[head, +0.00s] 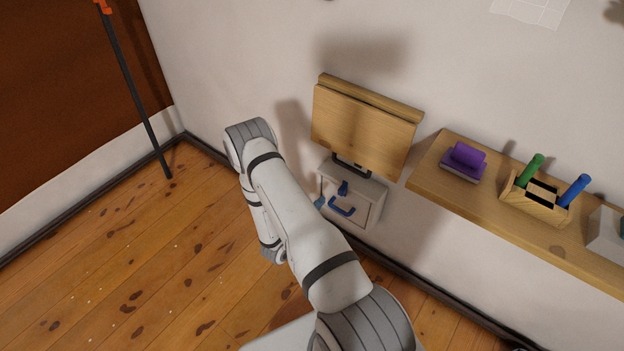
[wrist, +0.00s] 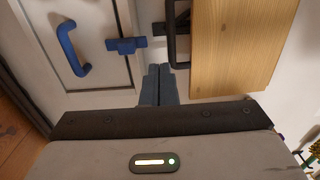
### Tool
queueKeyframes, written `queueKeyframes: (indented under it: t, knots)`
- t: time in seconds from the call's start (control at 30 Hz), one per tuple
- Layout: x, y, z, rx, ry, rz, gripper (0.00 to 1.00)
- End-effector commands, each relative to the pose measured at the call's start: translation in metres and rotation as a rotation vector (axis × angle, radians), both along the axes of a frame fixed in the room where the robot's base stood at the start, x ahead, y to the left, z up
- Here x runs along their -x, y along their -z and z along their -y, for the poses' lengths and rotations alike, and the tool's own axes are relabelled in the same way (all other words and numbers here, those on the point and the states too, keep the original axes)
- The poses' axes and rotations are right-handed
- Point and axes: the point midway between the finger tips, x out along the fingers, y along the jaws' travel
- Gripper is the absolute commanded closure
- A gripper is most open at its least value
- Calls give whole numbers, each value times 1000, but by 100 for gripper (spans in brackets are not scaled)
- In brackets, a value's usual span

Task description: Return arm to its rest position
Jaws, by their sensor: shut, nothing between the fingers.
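My gripper (wrist: 159,70) shows in the wrist view with its two blue-grey fingers together and nothing between them. The fingertips are close to a white cabinet door with a blue latch (wrist: 126,46) and a blue handle (wrist: 72,50). In the head view my white arm reaches up from the bottom and bends back down left of the cabinet. Most of the gripper is hidden behind the arm there; a small blue-grey tip (head: 320,201) shows beside the cabinet. I cannot tell whether the fingers touch anything.
The small white cabinet (head: 361,216) hangs on the wall below a wooden panel (head: 360,129) with a black handle. A wooden shelf (head: 419,173) to the right holds a purple object (head: 465,157) and a wooden caddy (head: 540,208). The floor at left is clear, beside a dark pole (head: 136,93).

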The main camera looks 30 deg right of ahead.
Motion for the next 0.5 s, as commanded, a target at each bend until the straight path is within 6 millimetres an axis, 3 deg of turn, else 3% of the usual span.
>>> queueKeyframes:
  t: [0.3,0.37,0.5]
  knots:
    - [0,-8,0,-6,17,18,100]
    - [-1,-22,3,-20,46,52,100]
    - [0,-78,12,-78,177,206,100]
